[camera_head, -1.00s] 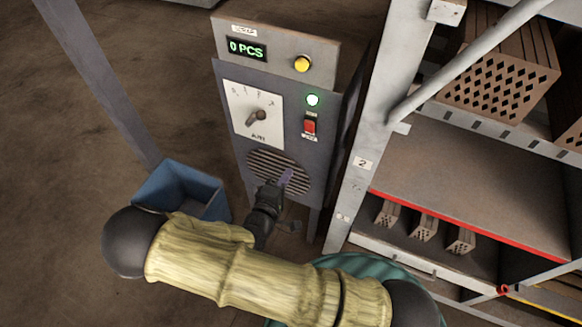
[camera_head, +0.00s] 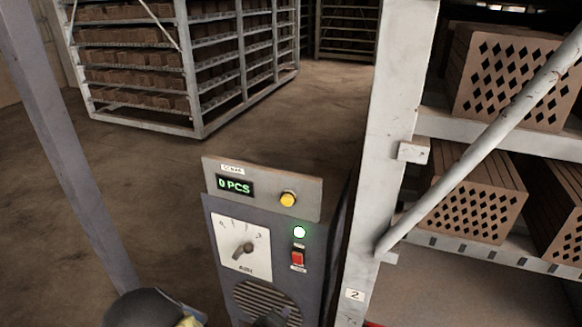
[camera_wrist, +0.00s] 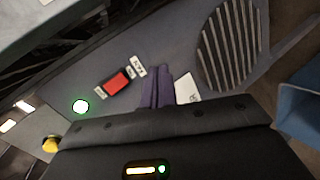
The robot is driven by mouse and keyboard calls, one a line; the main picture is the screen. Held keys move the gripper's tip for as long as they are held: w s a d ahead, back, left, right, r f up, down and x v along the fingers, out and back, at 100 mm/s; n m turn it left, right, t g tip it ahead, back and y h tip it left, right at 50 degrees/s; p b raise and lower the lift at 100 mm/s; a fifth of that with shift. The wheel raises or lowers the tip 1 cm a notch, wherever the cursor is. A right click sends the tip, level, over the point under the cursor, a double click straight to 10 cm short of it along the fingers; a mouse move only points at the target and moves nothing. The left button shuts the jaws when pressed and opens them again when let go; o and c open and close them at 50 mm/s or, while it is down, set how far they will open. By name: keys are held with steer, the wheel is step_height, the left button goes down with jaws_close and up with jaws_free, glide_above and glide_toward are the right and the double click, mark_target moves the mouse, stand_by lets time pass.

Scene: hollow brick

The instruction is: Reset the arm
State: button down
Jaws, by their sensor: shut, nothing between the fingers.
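My gripper (camera_wrist: 159,80) shows in the wrist view as two purple fingers shut together with nothing between them. It is in front of the grey control panel, and I cannot tell its exact distance from it. The panel has a display reading 0 PCS (camera_head: 235,186), a yellow button (camera_head: 288,199), a lit green lamp (camera_head: 299,232), a red switch (camera_head: 297,258) and a dial (camera_head: 243,247). In the wrist view the fingers partly hide the dial plate (camera_wrist: 187,88).
A metal rack post (camera_head: 385,150) stands close right of the panel. Hollow bricks (camera_head: 510,80) sit on its shelves. A grey post (camera_head: 70,150) rises at left. A brick rack (camera_head: 195,75) stands behind, across open floor. A blue bin (camera_wrist: 302,100) shows at the wrist view's right edge.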

steer(key=s+d+r+m+g+y, duration=0.2)
steer(key=s+d+r+m+g, duration=0.2)
steer(key=d+r, duration=0.4)
steer(key=s+d+r+m+g+y, duration=0.3)
steer(key=s+d+r+m+g, duration=0.2)
steer(key=d+r, duration=0.4)
steer(key=shift+s+d+r+m, duration=0.2)
steer(key=shift+s+d+m, duration=0.05)
steer(key=shift+m, duration=0.45)
